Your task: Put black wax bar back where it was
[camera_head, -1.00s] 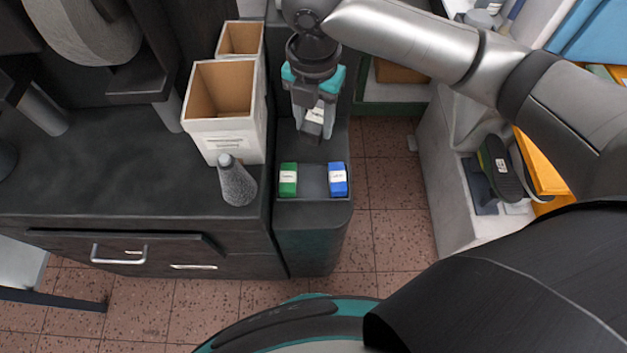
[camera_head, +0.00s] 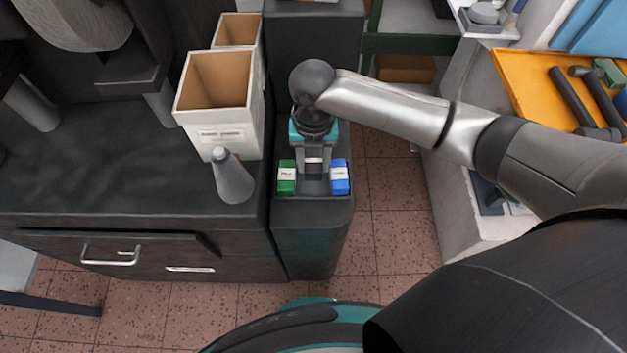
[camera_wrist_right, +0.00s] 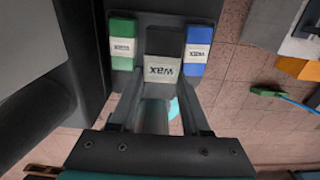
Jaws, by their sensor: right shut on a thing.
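The black wax bar (camera_wrist_right: 163,58) has a white "wax" label and is between the fingers of my right gripper (camera_head: 313,168), which is shut on it. In the wrist view the bar lies between the green wax bar (camera_wrist_right: 122,45) and the blue wax bar (camera_wrist_right: 197,50). The green bar (camera_head: 287,177) and blue bar (camera_head: 339,177) sit in a small dark tray (camera_head: 313,197) on a narrow dark stand. In the head view my right gripper mostly hides the black bar. Whether the bar touches the tray floor, I cannot tell. My left gripper is not in view.
A grey cone-shaped bottle (camera_head: 231,178) stands on the dark bench (camera_head: 90,170) left of the tray. Two open white boxes (camera_head: 222,105) stand behind it. A light shelf unit with an orange tray (camera_head: 540,88) is at right. Tiled floor (camera_head: 395,230) shows between.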

